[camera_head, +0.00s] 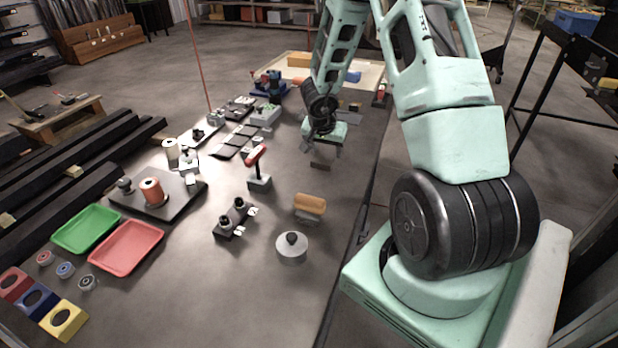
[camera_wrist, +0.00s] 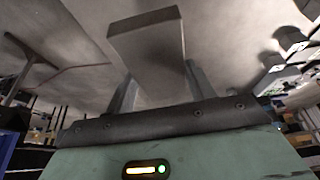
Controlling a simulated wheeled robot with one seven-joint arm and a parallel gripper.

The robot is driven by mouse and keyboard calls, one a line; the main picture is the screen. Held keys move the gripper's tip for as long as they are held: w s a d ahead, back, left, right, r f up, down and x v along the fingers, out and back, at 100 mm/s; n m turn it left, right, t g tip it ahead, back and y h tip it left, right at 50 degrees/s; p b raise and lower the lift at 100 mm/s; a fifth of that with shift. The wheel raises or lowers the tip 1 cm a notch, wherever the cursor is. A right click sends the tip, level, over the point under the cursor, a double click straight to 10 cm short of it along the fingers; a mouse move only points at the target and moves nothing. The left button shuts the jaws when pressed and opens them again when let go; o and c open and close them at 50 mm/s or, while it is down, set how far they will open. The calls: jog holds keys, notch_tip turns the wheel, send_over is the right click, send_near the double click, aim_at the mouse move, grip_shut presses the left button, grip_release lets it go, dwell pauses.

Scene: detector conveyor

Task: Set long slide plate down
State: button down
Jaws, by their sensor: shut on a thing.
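The long slide plate (camera_wrist: 152,62) is a flat grey-brown bar with a darker end face, close up in the wrist view. My gripper (camera_wrist: 158,84) is shut on it, with one finger at each side, and the plate reaches out past the fingertips. In the head view my gripper (camera_head: 323,150) points down over the far right part of the table. A small dark bar (camera_head: 320,166) just below the fingers appears to be the plate's end. I cannot tell whether the plate touches the table.
The grey table (camera_head: 330,235) has bare room nearer than the gripper. A red-handled tool (camera_head: 256,158) stands left of it. An orange roll block (camera_head: 309,206) and a round knobbed disc (camera_head: 292,247) lie nearer. Green (camera_head: 87,229) and red (camera_head: 127,247) trays sit at left.

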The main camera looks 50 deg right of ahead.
aim_at(321, 159)
jog(key=f, duration=0.1)
jog(key=f+b, duration=0.1)
jog(key=f, duration=0.1)
jog(key=f+b, duration=0.1)
jog(key=f, duration=0.1)
jog(key=shift+w+f, duration=0.25)
jog(key=shift+f+b, duration=0.6)
jog(key=shift+f, duration=1.55)
jog(key=shift+f, duration=0.15)
jog(key=c, duration=0.5)
grip_release()
jog(key=shift+s+a, duration=0.1)
jog(key=shift+r, duration=0.4)
jog(key=p+v, duration=0.1)
jog(key=v, duration=0.4)
jog(key=p+v, duration=0.1)
jog(key=v, duration=0.5)
jog(key=shift+s+a+r+p, duration=0.1)
jog(key=shift+a+r+p, duration=0.1)
jog(key=shift+a+p, duration=0.15)
